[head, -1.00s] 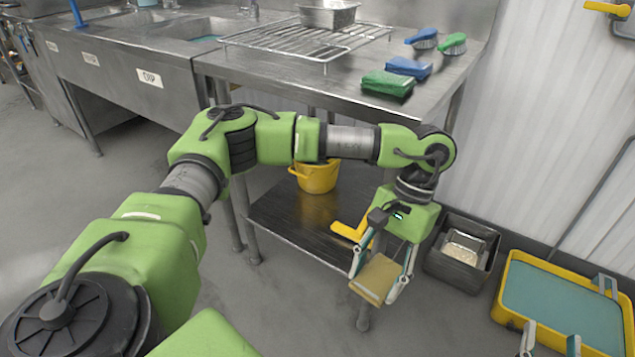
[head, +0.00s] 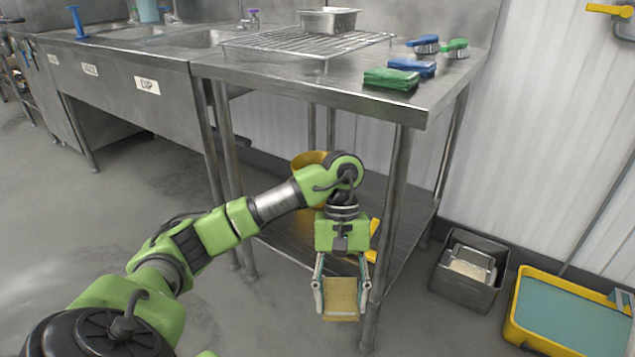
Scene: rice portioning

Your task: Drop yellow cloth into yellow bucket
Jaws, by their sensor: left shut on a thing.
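My left gripper (head: 341,290) is shut on the yellow cloth (head: 341,299), a flat tan-yellow piece held between its two fingers. The cloth hangs in front of the steel table, near its front leg, above the floor. The yellow bucket (head: 308,160) stands on the table's lower shelf, behind my left arm. My wrist hides most of it and only its upper left part shows. The gripper and cloth are in front of the bucket and apart from it. My right gripper is out of view.
The steel table (head: 384,101) holds a wire rack, a metal pan (head: 329,20), green and blue cloths (head: 391,79) and brushes. A yellow object (head: 374,228) lies on the lower shelf (head: 287,236). A metal bin (head: 468,272) and a yellow tub (head: 513,330) stand right. Floor is free at left.

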